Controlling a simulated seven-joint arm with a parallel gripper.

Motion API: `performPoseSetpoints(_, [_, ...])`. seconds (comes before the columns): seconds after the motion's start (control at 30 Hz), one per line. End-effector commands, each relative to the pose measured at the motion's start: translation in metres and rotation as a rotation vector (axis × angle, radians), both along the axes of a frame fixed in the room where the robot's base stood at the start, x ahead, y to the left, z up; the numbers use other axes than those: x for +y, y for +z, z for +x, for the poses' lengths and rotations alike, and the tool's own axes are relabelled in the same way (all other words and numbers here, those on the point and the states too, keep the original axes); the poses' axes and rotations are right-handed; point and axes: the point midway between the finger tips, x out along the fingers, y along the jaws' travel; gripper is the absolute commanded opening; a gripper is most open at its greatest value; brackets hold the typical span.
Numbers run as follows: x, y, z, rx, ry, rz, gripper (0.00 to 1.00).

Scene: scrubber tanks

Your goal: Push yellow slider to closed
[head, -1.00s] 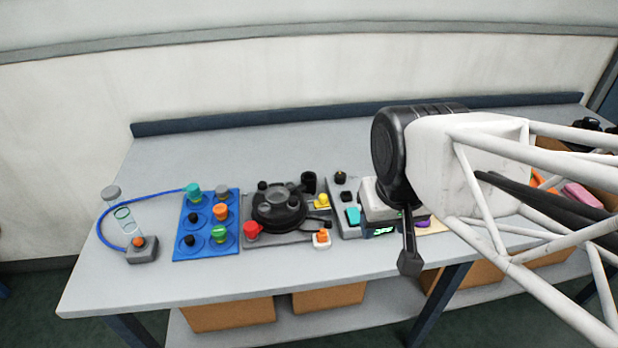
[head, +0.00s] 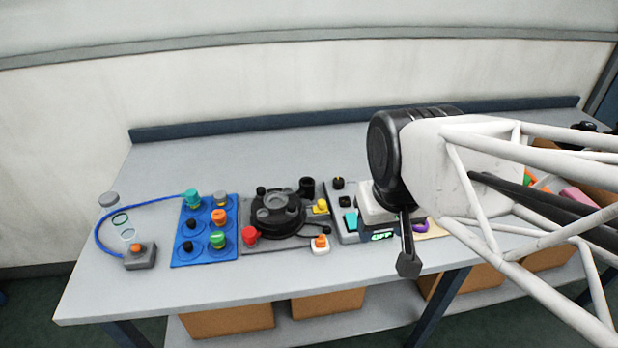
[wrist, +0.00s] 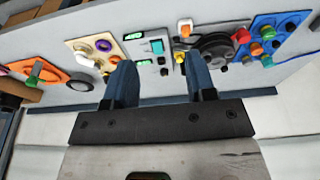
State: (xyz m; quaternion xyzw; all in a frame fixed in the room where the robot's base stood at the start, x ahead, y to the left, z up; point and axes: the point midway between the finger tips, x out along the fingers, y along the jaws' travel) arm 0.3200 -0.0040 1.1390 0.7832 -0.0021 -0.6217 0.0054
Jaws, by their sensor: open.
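The yellow slider (head: 320,207) sits at the right side of the grey plate with the round black device (head: 276,212). In the wrist view the yellow slider (wrist: 179,57) shows between the two blue fingertips, nearer the right one. My gripper (wrist: 160,70) is open and empty. In the head view one dark finger of my gripper (head: 408,262) hangs in front of the OFF display, to the right of the slider. The other finger is hidden there. I cannot see contact with the slider.
Left of the plate are a blue board (head: 205,252) with several coloured knobs and a grey box (head: 140,257) with an orange button. A red knob (head: 250,235) and an orange switch (head: 320,243) flank the black device. The table behind is clear.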

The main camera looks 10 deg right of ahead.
Motion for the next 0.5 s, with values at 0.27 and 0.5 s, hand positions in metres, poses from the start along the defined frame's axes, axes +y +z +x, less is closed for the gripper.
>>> performPoseSetpoints(0.27, [0.002,-0.003,0.033,0.030,0.156,-0.031,0.51])
performPoseSetpoints(0.5, [0.004,-0.012,0.079,0.063,0.379,-0.071,0.51])
